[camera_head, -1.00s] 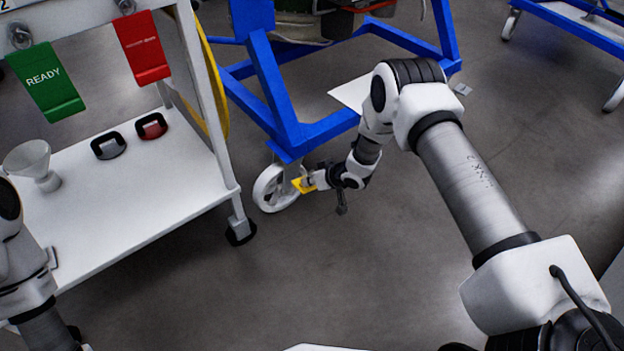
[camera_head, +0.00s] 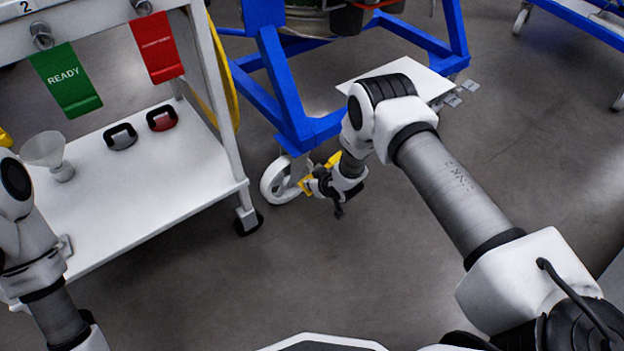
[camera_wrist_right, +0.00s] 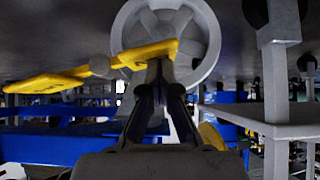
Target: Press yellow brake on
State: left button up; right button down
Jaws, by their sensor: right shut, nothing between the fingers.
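The yellow brake (camera_head: 333,160) is on the white caster wheel (camera_head: 276,186) under the corner of the blue turbine stand (camera_head: 298,120). In the right wrist view, the brake (camera_wrist_right: 60,82) crosses in front of the grey wheel (camera_wrist_right: 203,35) as a long yellow lever. My right gripper (camera_head: 310,186) is beside the wheel, low near the floor. In the wrist view its shut, empty fingers (camera_wrist_right: 160,72) overlap the brake's plate near the wheel; I cannot tell whether they touch. My left arm shows at the left edge, with its gripper out of view.
Open grey floor (camera_head: 300,270) lies in front.

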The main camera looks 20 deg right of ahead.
jog(key=r+p, duration=0.2)
jog(key=a+r+p, duration=0.1)
jog(key=r+p, duration=0.1)
jog(key=shift+r, duration=0.3)
jog(key=s+a+p+v, duration=0.1)
jog(key=p+v, duration=0.3)
jog(key=v, duration=0.5)
jog(key=shift+s+a, duration=0.1)
jog(key=shift+a, duration=0.05)
jog(key=s+d+m+g+h, duration=0.15)
jog(key=s+m+g, duration=0.5)
jog(key=s, duration=2.85)
notch_tip(320, 180, up, 35)
jog(key=w+n+g+p, duration=0.1)
jog(key=n+g+p, duration=0.1)
jog(key=p, duration=3.3)
jog(key=shift+n+h, duration=0.35)
jog(key=shift+n, duration=0.2)
